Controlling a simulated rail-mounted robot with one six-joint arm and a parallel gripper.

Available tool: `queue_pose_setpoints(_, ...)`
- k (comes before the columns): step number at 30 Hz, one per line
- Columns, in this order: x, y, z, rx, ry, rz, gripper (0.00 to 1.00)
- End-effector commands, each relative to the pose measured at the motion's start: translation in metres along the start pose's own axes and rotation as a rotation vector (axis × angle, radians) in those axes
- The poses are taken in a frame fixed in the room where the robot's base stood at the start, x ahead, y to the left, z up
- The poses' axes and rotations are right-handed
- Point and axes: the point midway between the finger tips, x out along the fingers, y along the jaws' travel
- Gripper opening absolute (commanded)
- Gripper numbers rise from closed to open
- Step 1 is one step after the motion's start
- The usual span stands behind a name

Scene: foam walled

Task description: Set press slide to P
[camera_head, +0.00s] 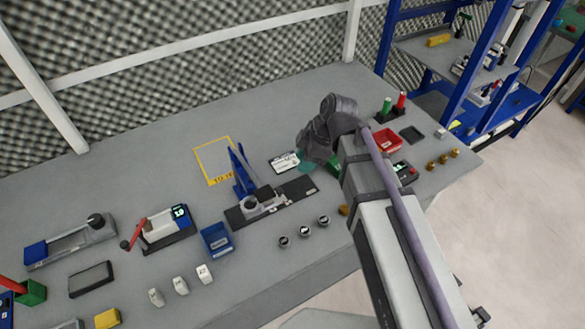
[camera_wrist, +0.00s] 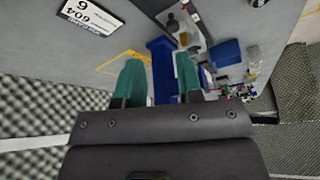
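The press (camera_head: 241,172) is a blue upright frame on the table, left of my gripper. A dark slide plate (camera_head: 297,191) runs across its base, with a grey block and round silver part (camera_head: 251,203) on it near the press. No letter P can be read on the slide. My gripper (camera_head: 308,164) hangs above the table right of the press, teal fingers apart. In the wrist view, the fingers (camera_wrist: 160,78) are spread with nothing held between them. The blue press (camera_wrist: 162,58) shows beyond the gap, apart from the fingers.
A white label card (camera_head: 284,161) lies close to my gripper. Several round dark-topped pieces (camera_head: 303,229) stand in front of the slide. A blue bin (camera_head: 217,239) is to the left and a red tray (camera_head: 388,139) to the right. A yellow outline (camera_head: 200,160) marks clear table behind.

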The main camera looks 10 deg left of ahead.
Motion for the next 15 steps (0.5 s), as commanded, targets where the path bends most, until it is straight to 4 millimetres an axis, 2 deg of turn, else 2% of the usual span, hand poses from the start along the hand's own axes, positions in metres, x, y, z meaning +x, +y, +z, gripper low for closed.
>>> queue_pose_setpoints(1, 0.005, 0.034, 0.026, 0.113, 0.038, -0.01, 0.29)
queue_pose_setpoints(3, -0.004, 0.055, 0.039, 0.341, 0.106, -0.079, 0.22)
queue_pose_setpoints(6, -0.011, 0.051, 0.029, 0.524, 0.137, -0.164, 0.13)
queue_pose_setpoints(10, -0.011, 0.047, 0.028, 0.575, 0.134, -0.178, 0.0)
queue_pose_setpoints(15, 0.006, 0.045, 0.028, 0.572, 0.133, -0.177, 0.0)
